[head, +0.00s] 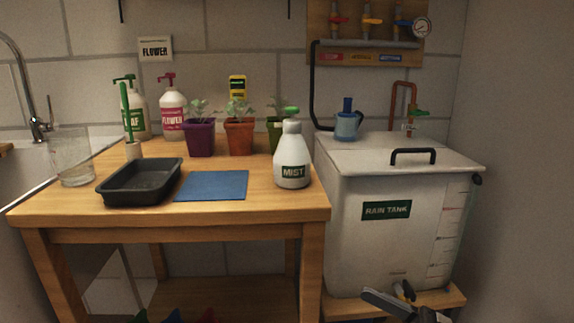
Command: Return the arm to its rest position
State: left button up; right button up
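My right gripper (400,306) shows only in part at the bottom edge of the head view, in front of the rain tank's foot. A dark grey finger-like part points up and left there. The picture edge cuts the rest off, so I cannot tell whether it is open or shut. I see nothing clearly held in it. My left gripper and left arm are not in view.
The wooden table (170,217) holds a black tray (110,196), blue mat (212,186), glass (72,160), MIST bottle (292,165), pump bottles and potted seedlings. The white rain tank (400,230) stands right of it, with a blue can (346,125) on its lid.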

jog(key=s+a+f+m+t+h+b, duration=0.2)
jog(key=s+f+m+t+h+b, duration=0.1)
jog(key=f+m+h, duration=0.4)
jog(key=s+a+f+m+t+h+b, duration=0.2)
jog(key=s+f+m+t+h+b, duration=0.1)
jog(key=f+m+h, duration=0.4)
pick_arm(q)
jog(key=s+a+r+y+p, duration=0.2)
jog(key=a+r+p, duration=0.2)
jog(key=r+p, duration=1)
jog(key=p, duration=1.2)
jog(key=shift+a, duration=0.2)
pick_arm(e)
jog(key=s+d+r+n+g+h, duration=0.1)
jog(key=s+d+r+g+h, duration=0.1)
jog(key=d+r, duration=0.4)
notch_tip(320, 180, up, 4)
jog(key=shift+s+f+n+g+h, duration=0.2)
jog(key=shift+s+n+g+h, duration=0.1)
jog(key=shift+h, duration=0.5)
